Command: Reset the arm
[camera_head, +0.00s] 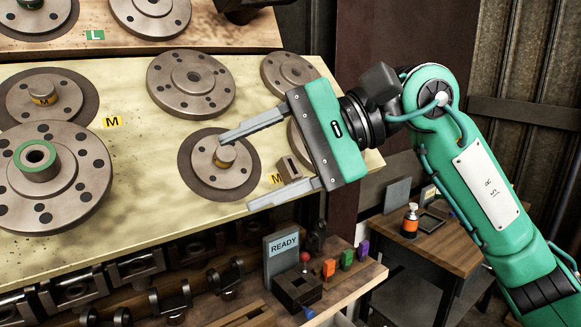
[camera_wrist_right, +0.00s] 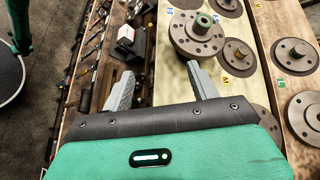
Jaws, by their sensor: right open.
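My right arm (camera_head: 480,180) comes in from the right. My right gripper (camera_head: 238,171) is open, with its two grey fingers spread apart and pointing left over the pale sloping board (camera_head: 130,85). Nothing shows held between the fingers. In the head view a small flanged disc with a brass-coloured hub (camera_head: 222,172) lies behind the gap between the fingertips. The right wrist view also shows the open gripper (camera_wrist_right: 158,75), with a large flange with a green-ringed hub (camera_wrist_right: 198,28) beyond the fingertips. My left gripper is not in view.
Several flanged discs sit on the board, including a large green-ringed one (camera_head: 60,180). Below stand a READY sign (camera_head: 283,250), a dark block with a red knob (camera_head: 298,288) and coloured blocks (camera_head: 345,260).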

